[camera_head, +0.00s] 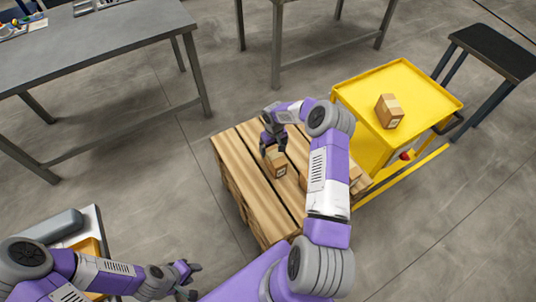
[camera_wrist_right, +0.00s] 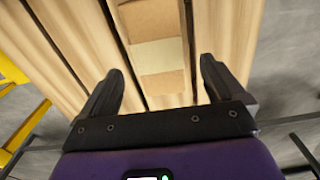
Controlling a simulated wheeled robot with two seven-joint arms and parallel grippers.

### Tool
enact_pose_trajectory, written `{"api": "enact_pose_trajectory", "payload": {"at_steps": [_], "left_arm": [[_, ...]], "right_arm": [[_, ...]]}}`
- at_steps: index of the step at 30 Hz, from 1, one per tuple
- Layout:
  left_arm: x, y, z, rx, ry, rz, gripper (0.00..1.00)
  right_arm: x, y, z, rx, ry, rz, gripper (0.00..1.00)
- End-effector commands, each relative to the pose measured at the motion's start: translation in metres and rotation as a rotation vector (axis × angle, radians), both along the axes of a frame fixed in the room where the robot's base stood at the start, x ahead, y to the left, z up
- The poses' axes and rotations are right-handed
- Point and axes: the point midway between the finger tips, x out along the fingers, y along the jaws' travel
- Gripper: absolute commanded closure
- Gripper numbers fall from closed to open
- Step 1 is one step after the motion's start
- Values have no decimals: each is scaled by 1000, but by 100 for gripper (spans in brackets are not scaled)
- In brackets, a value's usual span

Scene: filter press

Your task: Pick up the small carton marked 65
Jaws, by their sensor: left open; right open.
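A small brown carton (camera_head: 277,169) stands on the wooden pallet (camera_head: 238,165). Its label is too small to read, so I cannot tell whether it is marked 65. My right gripper (camera_head: 273,146) is open just above this carton. In the right wrist view the carton (camera_wrist_right: 155,35), with a pale tape band, lies ahead of the open right fingers (camera_wrist_right: 160,78), with nothing visibly gripped. My left gripper (camera_head: 192,280) is open and empty at the bottom left, far from the pallet. A second small carton (camera_head: 389,111) sits on the yellow cart; its marking is unreadable.
The yellow cart (camera_head: 425,88) stands right of the pallet, with a dark stool (camera_head: 495,50) beyond. A grey table (camera_head: 95,42) is at the upper left. My right arm hides part of the pallet. Open floor lies left of the pallet.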

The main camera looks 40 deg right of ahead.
Motion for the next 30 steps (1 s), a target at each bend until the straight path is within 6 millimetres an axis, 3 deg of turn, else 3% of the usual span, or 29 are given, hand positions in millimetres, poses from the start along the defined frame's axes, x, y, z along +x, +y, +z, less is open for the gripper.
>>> {"api": "enact_pose_trajectory", "payload": {"at_steps": [15,24,30], "left_arm": [[-1,0,-26,0,2,0,57],[-1,0,-26,0,1,0,57],[-1,0,-26,0,1,0,57]], "right_arm": [[-3,0,-69,4,1,-1,4],[-2,-1,-72,2,0,0,4],[-2,0,-72,2,0,0,33]]}}
